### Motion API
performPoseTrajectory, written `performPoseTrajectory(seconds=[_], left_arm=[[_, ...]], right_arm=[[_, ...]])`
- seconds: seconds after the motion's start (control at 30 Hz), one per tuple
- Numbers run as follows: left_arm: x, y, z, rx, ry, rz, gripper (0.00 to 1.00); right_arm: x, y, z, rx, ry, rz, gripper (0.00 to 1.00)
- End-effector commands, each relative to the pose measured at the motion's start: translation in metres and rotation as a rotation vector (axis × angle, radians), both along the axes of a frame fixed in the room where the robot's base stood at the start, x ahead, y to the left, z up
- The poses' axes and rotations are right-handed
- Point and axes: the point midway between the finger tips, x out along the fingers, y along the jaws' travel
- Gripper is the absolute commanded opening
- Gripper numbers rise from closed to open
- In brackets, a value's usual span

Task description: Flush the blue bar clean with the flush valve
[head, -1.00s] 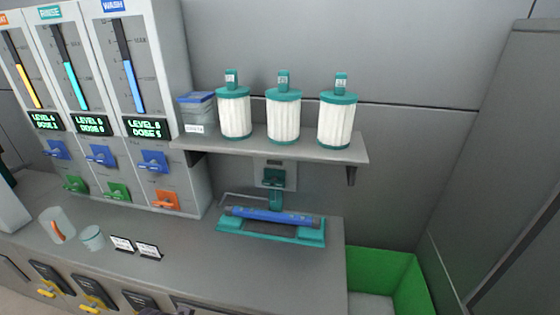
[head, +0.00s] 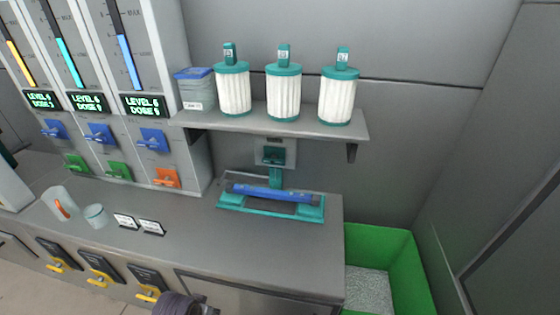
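The blue bar (head: 272,193) lies lengthwise on a teal tray (head: 230,204) on the counter, under the shelf. It has dark ends and slopes slightly down to the right in the head view. A teal valve (head: 274,155), which looks like the flush valve, sits on a grey wall plate just above the bar. A teal spout (head: 275,176) reaches down from it to behind the bar. No water shows. Neither gripper's fingers are in view. A dark ridged part of mine shows at the bottom edge, well short of the bar.
White filter cartridges (head: 282,95) and a blue-lidded box (head: 195,90) stand on the shelf (head: 355,132) above. Dispensers with blue levers (head: 152,140) stand left. A cup (head: 96,216) and small cards (head: 151,228) sit on the counter. A green bin (head: 408,265) is right.

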Motion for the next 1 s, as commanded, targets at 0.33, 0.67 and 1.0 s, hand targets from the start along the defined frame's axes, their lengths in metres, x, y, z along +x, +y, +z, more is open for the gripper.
performPoseTrajectory(seconds=[0.33,0.67,1.0], left_arm=[[-0.002,-0.001,-0.095,0.002,0.034,-0.005,0.41],[-0.019,0.001,-0.180,0.005,0.061,-0.010,0.41],[-0.052,0.005,-0.260,0.007,0.091,-0.015,0.41]], right_arm=[[0.000,-0.003,0.000,-0.003,0.000,0.001,0.34],[0.000,-0.006,0.000,-0.006,0.000,0.002,0.34],[0.000,-0.006,0.000,-0.006,0.000,0.002,0.34]])
